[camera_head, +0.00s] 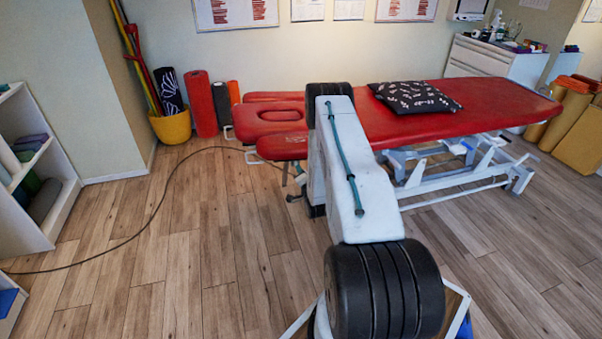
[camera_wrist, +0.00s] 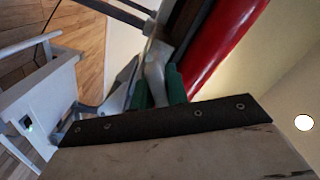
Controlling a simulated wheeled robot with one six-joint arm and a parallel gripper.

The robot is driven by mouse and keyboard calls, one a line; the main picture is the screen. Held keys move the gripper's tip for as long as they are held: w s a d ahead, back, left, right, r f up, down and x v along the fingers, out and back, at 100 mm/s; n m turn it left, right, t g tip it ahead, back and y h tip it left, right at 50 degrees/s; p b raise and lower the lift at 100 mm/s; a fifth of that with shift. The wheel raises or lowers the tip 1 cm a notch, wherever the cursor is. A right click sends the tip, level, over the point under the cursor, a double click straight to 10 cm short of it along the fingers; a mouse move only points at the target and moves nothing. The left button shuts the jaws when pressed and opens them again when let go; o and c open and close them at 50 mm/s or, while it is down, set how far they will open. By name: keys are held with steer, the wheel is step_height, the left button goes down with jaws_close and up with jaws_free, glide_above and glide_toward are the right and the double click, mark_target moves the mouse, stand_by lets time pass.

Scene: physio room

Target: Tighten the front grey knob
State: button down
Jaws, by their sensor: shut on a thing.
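My gripper (camera_wrist: 157,88) shows in the wrist view, its two green fingers shut on a light grey piece, the grey knob (camera_wrist: 154,72), under the red padding of the treatment table (camera_wrist: 222,40). The knob's far side and its shaft are hard to make out. In the head view the red treatment table (camera_head: 470,104) stands across the room on its white frame.
A black patterned pillow (camera_head: 414,97) lies on the table. A dark cable (camera_head: 150,215) runs over the wood floor at the left. Red rolls (camera_head: 201,103) and a yellow pot (camera_head: 171,127) stand by the wall. The left floor is otherwise mostly clear.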

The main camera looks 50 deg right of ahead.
steer(key=m, duration=0.3)
steer(key=shift+f+m, duration=0.1)
steer(key=shift+m, duration=0.3)
steer(key=shift+s+f+m, duration=0.1)
steer(key=shift+m, duration=1.7)
steer(key=c, duration=1.4)
jaws_free()
steer(key=v, duration=0.7)
steer(key=shift+s+a, duration=0.2)
steer(key=shift+s, duration=0.15)
